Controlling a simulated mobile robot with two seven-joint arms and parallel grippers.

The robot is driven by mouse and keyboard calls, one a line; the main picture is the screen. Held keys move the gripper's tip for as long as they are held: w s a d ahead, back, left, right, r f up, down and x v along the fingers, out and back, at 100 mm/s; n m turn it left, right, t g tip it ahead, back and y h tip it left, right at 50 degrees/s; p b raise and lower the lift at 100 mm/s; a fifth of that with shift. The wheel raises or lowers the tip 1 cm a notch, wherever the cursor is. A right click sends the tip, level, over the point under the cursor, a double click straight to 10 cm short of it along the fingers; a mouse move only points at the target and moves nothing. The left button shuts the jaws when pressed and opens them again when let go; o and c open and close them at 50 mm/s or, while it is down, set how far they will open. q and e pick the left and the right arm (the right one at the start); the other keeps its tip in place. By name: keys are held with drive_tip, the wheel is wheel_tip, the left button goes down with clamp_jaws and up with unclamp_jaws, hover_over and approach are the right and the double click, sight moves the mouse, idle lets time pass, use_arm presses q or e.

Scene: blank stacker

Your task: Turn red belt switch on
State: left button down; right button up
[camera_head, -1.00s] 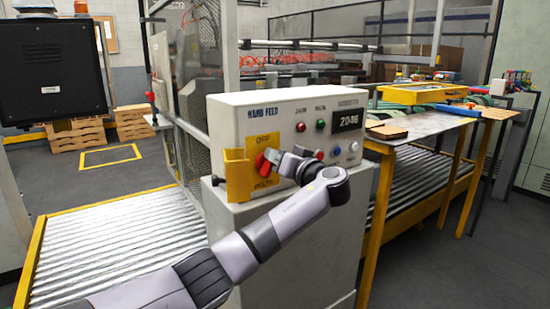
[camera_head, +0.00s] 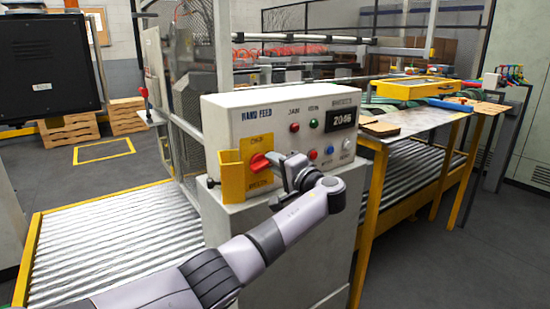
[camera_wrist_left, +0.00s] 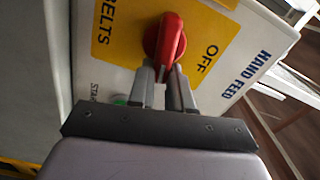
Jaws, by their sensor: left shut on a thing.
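The red belt switch (camera_head: 259,161) sits on a yellow plate (camera_head: 262,140) on the front of the cream HAND FEED box (camera_head: 225,108). My left gripper (camera_head: 276,162) reaches it from the right side. In the left wrist view the switch (camera_wrist_left: 166,38) is a red knob with a raised handle, on the yellow plate between the words OFF and BELTS. The fingers of my left gripper (camera_wrist_left: 165,85) are shut on the lower end of its handle. The wrist and fingers hide part of the box's front. My right gripper is not in view.
A yellow bracket (camera_head: 231,178) stands just left of the switch. Red and green lamps or buttons (camera_head: 294,127) and a 2046 display (camera_head: 341,118) are to the right. A green button (camera_wrist_left: 120,100) is close beside the fingers. Roller conveyors (camera_head: 110,240) flank the cabinet.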

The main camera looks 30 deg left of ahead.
use_arm(q)
drive_tip(key=shift+f+m+p, duration=0.3)
drive_tip(key=shift+m+p, duration=0.15)
drive_tip(key=shift+m, duration=0.65)
drive_tip(key=shift+f, duration=0.1)
drive_tip(key=c, duration=1)
unclamp_jaws()
drive_tip(key=shift+c, duration=0.2)
drive_tip(key=b+v, duration=0.1)
drive_tip(key=v, duration=0.6)
drive_tip(key=shift+d, duration=0.15)
